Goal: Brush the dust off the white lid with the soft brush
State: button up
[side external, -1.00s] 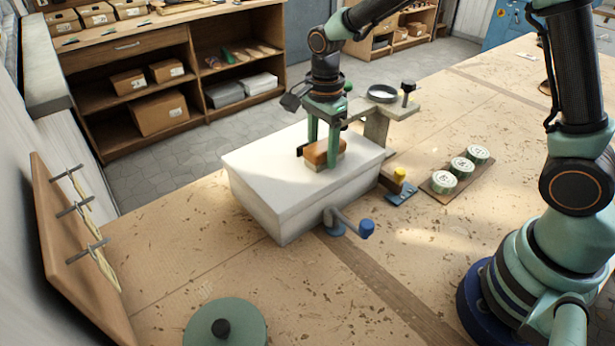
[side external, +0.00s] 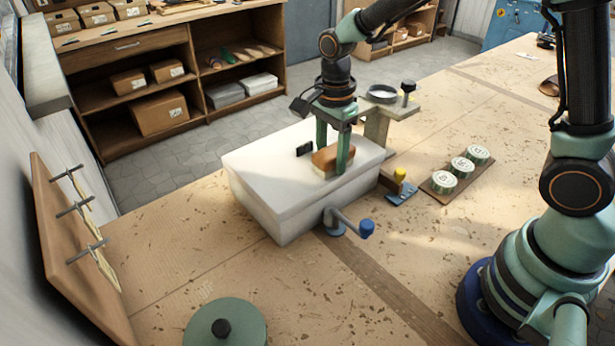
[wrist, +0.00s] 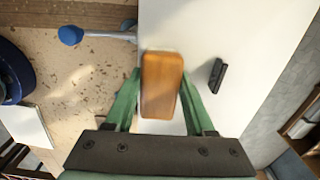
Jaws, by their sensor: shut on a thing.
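The soft brush (side external: 326,157) has a brown wooden back and a pale bristle side. It rests on, or just above, the white lid (side external: 265,160), near the lid's right-hand long edge. My gripper (side external: 333,161) points down and is shut on the brush, one green finger on each side. In the wrist view the brush (wrist: 161,85) sits between the fingers, its bristles mostly hidden below. The lid (wrist: 225,40) looks plain white there, and I cannot make out dust. A small black handle (side external: 304,149) stands on the lid beside the brush, apart from it.
A crank with a blue knob (side external: 366,226) sticks out at the box's front. A stand with a round lens (side external: 381,94) is close behind. A yellow-knobbed tool (side external: 400,186) and three tins (side external: 462,167) lie to the right. A green disc (side external: 225,325) lies in front.

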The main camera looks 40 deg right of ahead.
aim_at(314, 179)
jog(key=shift+a, duration=2.15)
jog(key=shift+a, duration=2.2)
jog(key=shift+d, duration=0.2)
jog(key=shift+d+f, duration=0.1)
jog(key=shift+d, duration=1.95)
